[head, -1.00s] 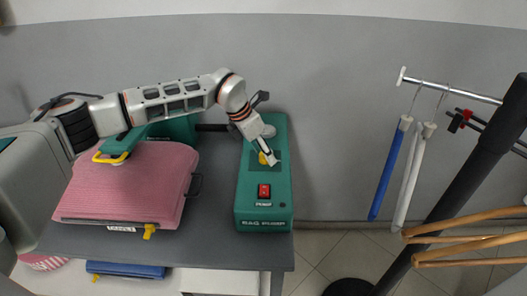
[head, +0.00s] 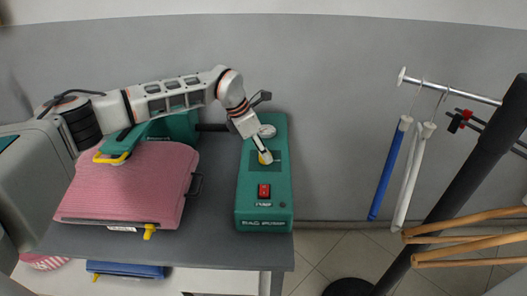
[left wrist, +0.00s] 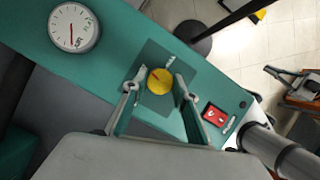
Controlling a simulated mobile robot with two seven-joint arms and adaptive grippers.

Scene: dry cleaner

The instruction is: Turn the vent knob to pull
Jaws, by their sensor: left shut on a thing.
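The yellow round vent knob (head: 265,158) sits on a dark panel on top of the green pump box (head: 247,211). In the left wrist view the knob (left wrist: 160,81) shows a small red mark toward its upper left. My left gripper (head: 264,156) reaches down onto the knob from above and is shut on it. In the left wrist view its fingers flank the knob, which partly shows between them. My right gripper is not in view.
A white round gauge (left wrist: 73,28) and a red rocker switch (head: 264,191) are on the same box. A pink padded press (head: 130,185) stands to the left on the grey table. Blue and white hanging rods and a dark stand with wooden hangers (head: 460,245) are at the right.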

